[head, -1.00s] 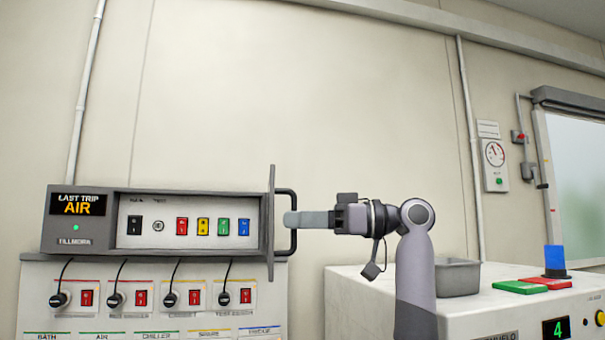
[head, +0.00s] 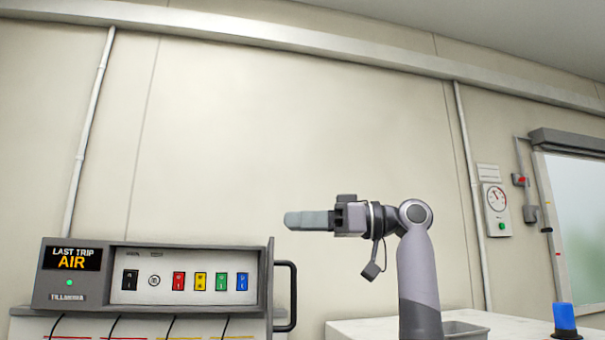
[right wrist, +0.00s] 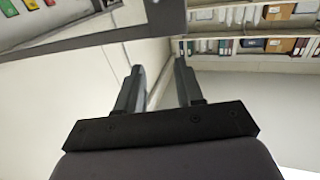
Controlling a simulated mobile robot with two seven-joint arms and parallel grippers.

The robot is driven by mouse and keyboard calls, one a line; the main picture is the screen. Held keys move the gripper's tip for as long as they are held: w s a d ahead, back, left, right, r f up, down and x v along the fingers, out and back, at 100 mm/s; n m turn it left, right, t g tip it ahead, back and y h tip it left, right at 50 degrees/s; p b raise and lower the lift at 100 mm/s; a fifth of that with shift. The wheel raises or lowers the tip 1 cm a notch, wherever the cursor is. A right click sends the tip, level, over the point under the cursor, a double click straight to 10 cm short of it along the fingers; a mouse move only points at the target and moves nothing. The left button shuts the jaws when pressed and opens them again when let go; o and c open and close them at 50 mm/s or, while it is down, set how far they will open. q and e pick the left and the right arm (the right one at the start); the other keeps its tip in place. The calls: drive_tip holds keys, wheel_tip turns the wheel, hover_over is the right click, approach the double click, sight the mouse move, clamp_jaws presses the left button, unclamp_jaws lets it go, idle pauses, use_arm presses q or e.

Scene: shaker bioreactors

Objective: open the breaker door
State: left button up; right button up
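The breaker box (head: 90,292) is a grey case at the lower left in the head view, with a row of coloured breakers (head: 190,281) uncovered. Its door (head: 269,285) stands swung out at the box's right side, nearly edge-on. A black D-shaped handle (head: 291,297) sticks out to the right from the door. My right gripper (head: 290,220) is above the handle, apart from it, pointing left. In the right wrist view its two fingers (right wrist: 158,88) are spread with nothing between them. Part of the breaker panel (right wrist: 40,12) shows at that view's top left. My left gripper is out of view.
A white machine (head: 360,328) with a grey tray (head: 466,328) and a blue beacon (head: 564,317) stands at the lower right. The wall behind my gripper is bare. Shelves of boxes (right wrist: 250,45) show in the right wrist view.

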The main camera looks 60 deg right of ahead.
wheel_tip(320, 180, up, 8)
idle(0.9)
